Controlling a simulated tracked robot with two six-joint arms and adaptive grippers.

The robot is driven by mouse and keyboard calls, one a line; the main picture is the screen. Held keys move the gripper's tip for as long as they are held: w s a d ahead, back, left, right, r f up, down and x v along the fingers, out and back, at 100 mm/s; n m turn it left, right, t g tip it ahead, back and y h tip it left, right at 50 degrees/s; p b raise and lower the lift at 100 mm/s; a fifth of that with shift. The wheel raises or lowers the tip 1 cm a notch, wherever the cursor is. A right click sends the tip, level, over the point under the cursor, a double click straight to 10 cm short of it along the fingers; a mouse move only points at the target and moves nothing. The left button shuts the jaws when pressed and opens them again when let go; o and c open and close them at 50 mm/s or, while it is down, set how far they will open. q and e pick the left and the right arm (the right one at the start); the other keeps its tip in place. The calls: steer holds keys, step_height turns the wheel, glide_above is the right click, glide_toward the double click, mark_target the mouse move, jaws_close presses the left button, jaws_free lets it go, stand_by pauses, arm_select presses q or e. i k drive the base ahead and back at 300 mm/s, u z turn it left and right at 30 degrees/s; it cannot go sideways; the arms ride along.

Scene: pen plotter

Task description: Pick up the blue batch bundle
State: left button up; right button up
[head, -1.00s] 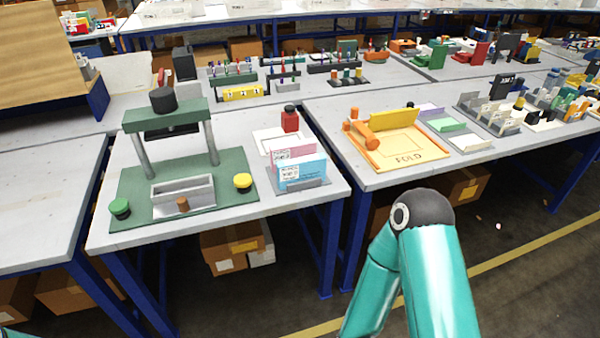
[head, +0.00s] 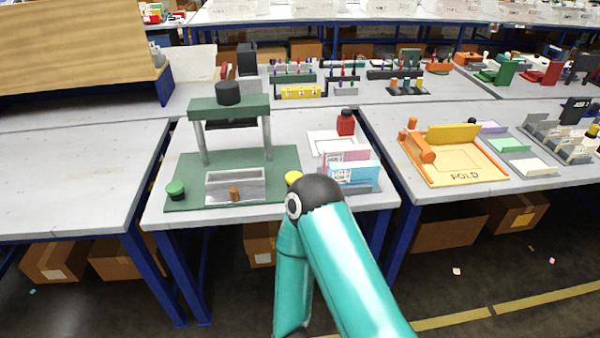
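The blue batch bundle (head: 366,177) is a light blue card stack with a white printed label. It stands upright in a small grey holder (head: 362,190) near the front right of the press table. A pink bundle (head: 357,156) stands just behind it. My teal arm link with a dark joint rises in the lower middle of the view, and the joint shows just left of the blue bundle in the picture. Neither of my grippers shows in this view.
A green press (head: 229,108) on a green base, with a grey tray (head: 236,187), stands left of the bundles. A yellow fold board (head: 452,160) lies on the right table. The left table (head: 70,190) is bare.

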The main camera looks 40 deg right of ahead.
mark_target(361, 172)
steer(key=z, duration=0.8)
steer(key=i, duration=0.1)
steer(key=u, duration=1.05)
steer(key=k, duration=1.05)
steer(key=z, duration=2.95)
steer(key=i, duration=0.1)
steer(key=u, duration=1.2)
steer(key=i, duration=1.65)
steer(key=u, duration=1)
steer(key=i, duration=0.35)
steer(key=z, duration=0.1)
